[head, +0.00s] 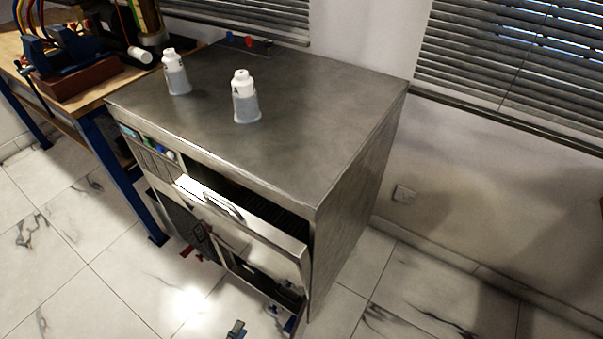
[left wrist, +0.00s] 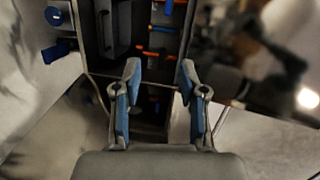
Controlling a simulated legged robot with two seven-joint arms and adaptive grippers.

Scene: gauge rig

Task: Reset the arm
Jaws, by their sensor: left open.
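I cannot tell if the fingers touch anything. My right gripper is in neither view.
Two white bottles (head: 246,98) (head: 177,73) stand upright on the cabinet top. A drawer with a curved handle (head: 224,206) sticks out of the cabinet front. A workbench with a blue leg (head: 120,182) stands at left. Tiled floor (head: 100,285) is open in front.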

